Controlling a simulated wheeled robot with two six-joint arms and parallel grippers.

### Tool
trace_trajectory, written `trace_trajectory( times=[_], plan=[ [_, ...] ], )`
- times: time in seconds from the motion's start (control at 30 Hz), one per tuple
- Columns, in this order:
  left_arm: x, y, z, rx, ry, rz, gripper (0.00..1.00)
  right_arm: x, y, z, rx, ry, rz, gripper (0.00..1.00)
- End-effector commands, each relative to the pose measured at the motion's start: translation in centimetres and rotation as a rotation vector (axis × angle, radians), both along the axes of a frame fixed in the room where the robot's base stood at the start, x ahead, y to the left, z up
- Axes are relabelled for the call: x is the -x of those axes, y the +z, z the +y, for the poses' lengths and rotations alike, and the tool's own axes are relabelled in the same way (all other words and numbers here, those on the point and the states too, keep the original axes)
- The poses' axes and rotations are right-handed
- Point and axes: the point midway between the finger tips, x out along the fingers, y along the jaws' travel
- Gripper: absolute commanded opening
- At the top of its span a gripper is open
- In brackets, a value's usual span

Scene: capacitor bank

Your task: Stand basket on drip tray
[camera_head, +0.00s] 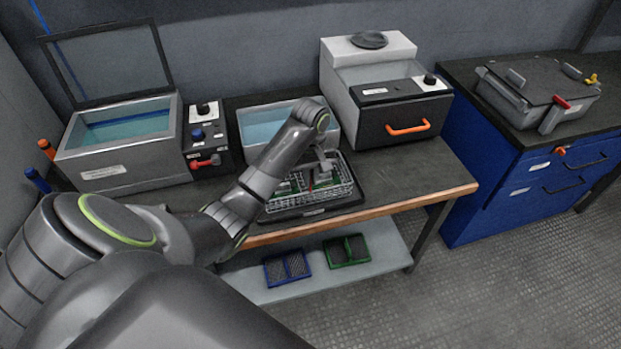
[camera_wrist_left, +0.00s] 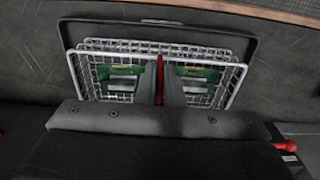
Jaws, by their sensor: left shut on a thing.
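The wire basket (camera_head: 336,192) holds green boards and sits over the black drip tray (camera_head: 357,199) on the bench. In the left wrist view the basket (camera_wrist_left: 104,87) lies within the outline of the tray (camera_wrist_left: 75,33). Whether its underside touches the tray I cannot tell. My left gripper (camera_head: 318,174) reaches down to the basket's middle. In the left wrist view its two fingers (camera_wrist_left: 160,92) are shut on the basket's red handle (camera_wrist_left: 159,70). The fingers hide part of the basket's middle. My right gripper is not in view.
A water-filled tank with a raised glass lid (camera_head: 122,165) stands left. Another open bath (camera_head: 262,122) is behind the basket. A grey-white unit with an orange handle (camera_head: 407,129) stands right. Blue and green trays (camera_head: 347,250) lie on the lower shelf. Bench to the right is clear.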

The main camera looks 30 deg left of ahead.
Motion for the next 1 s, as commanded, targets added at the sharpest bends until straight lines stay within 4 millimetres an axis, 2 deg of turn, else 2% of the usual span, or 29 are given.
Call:
trace_trajectory(
  times=[0.2,0.23,0.4,0.77,1.0],
  plan=[
    [0.0,0.0,0.0,0.001,0.000,-0.001,0.00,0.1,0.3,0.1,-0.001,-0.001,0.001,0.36],
    [0.0,-0.1,0.0,0.001,0.000,0.001,0.08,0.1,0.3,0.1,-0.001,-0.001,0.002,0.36],
    [0.0,-0.1,0.0,0.000,0.000,0.000,0.29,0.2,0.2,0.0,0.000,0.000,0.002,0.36],
    [0.0,0.0,0.0,0.000,0.000,-0.001,0.29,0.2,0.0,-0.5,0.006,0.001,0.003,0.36],
    [-0.1,3.1,0.0,0.000,0.000,-0.003,0.29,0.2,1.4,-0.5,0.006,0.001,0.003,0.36]
  ],
)
